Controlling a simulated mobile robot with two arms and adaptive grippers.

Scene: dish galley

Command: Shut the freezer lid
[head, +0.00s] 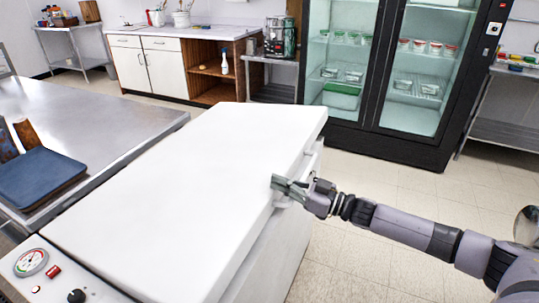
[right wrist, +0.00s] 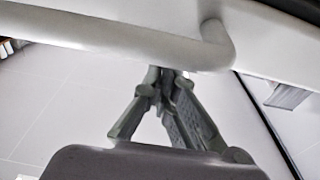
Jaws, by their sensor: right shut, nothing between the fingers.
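The white freezer lid (head: 190,180) lies flat or nearly flat over the chest freezer body (head: 290,245). I cannot tell whether a small gap is left under its edge. A white bar handle (head: 315,155) runs along the lid's right side, and a white bar also shows across the right wrist view (right wrist: 120,38). My right gripper (head: 277,184) is at the lid's right edge. In the right wrist view my right gripper (right wrist: 167,72) has its fingertips together, empty, close to the bar; contact is unclear. My left gripper is not in view.
A steel table (head: 90,110) with a blue board (head: 40,178) stands left of the freezer. A glass-door fridge (head: 400,90) stands behind it. The freezer's gauge panel (head: 50,275) is at lower left. Tiled floor (head: 370,270) is open on the right.

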